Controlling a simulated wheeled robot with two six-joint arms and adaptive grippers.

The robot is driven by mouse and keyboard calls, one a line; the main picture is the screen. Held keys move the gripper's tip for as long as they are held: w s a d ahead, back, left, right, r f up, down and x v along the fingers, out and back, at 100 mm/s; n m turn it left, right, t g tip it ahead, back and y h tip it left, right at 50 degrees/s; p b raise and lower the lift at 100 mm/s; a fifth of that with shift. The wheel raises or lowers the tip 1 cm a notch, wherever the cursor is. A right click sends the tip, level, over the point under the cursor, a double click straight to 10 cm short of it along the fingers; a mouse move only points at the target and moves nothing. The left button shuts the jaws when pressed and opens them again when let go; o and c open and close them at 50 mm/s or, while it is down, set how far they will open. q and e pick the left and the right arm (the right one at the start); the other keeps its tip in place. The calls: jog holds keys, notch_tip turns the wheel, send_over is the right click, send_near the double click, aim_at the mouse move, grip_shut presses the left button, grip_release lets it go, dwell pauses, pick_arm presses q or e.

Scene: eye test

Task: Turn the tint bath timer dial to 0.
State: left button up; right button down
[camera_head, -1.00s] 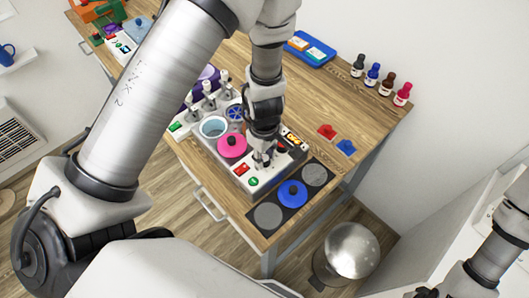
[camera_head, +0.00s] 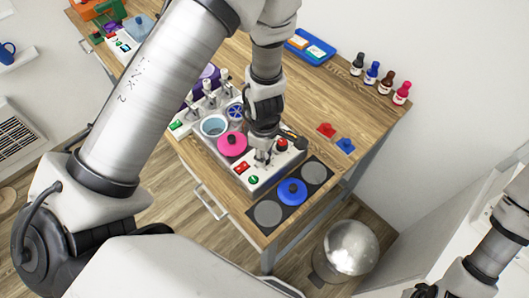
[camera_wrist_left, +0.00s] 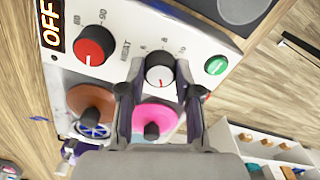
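The control box (camera_head: 226,167) stands near the table's front corner. In the left wrist view a pale round dial (camera_wrist_left: 160,70) on its white panel has a red pointer line toward the picture's bottom. The small figures around it are hard to read. My left gripper (camera_head: 263,158) reaches down onto the panel. In the wrist view its fingertips (camera_wrist_left: 160,76) sit on both sides of the pale dial, closed in on it. A red dial (camera_wrist_left: 94,45) labelled HEAT is beside it, and a black display (camera_wrist_left: 51,23) reads OFF. My right gripper's fingers are not in view.
A green button (camera_wrist_left: 216,65) is close beside the right finger. A pink lid (camera_head: 232,144) and an open cup (camera_head: 214,126) are near the gripper. A blue lid (camera_head: 292,191) lies on a dark mat. Bottles (camera_head: 372,74) stand at the back right; the table before them is mostly clear.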

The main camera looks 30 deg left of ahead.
pick_arm(q)
jog(key=o, duration=0.4)
jog(key=shift+s+f, duration=0.15)
notch_tip(320, 180, up, 12)
jog(key=shift+r, duration=0.1)
jog(key=shift+w+a, duration=0.1)
jog(key=shift+w, duration=0.1)
jog(key=shift+s, duration=0.1)
